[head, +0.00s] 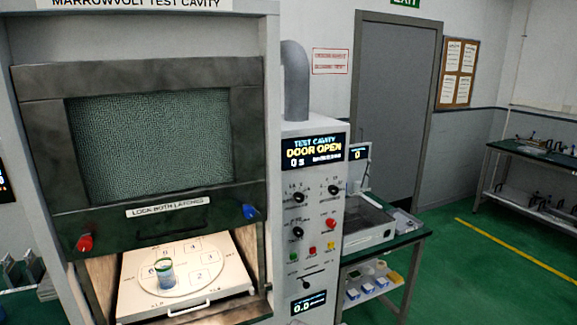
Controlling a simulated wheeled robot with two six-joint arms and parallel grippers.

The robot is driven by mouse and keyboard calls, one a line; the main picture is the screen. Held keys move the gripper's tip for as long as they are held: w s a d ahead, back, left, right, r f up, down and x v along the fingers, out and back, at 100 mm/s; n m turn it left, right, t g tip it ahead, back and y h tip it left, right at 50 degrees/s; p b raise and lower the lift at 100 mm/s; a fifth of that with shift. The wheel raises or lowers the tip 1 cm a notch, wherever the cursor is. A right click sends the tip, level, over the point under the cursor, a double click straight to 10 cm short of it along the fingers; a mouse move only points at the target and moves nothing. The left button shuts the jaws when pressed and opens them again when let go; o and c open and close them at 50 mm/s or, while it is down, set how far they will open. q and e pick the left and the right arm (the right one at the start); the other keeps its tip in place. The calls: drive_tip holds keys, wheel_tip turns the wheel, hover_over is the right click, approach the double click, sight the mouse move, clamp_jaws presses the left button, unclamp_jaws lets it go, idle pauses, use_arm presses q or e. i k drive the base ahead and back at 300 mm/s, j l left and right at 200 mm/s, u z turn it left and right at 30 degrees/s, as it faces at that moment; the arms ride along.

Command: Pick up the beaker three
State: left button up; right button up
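A small beaker (165,274) with a green band near its top and a blue lower part stands upright on the round turntable plate (204,284) inside the test cavity. It is at the left front part of the plate, among numbered squares. I cannot read a number on the beaker, and it hides part of the plate behind it. It is the only beaker I can make out in this view. Neither of my grippers shows in the head view.
The cavity door (150,140) is raised above the opening, with a red latch (85,243) and blue latch (250,211). A pull-out tray (135,302) has a front handle. The control panel (314,200) reads DOOR OPEN. A side bench (412,238) stands right; green floor is clear beyond.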

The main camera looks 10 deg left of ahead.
sight(164, 268)
drive_tip(key=u, duration=1.7)
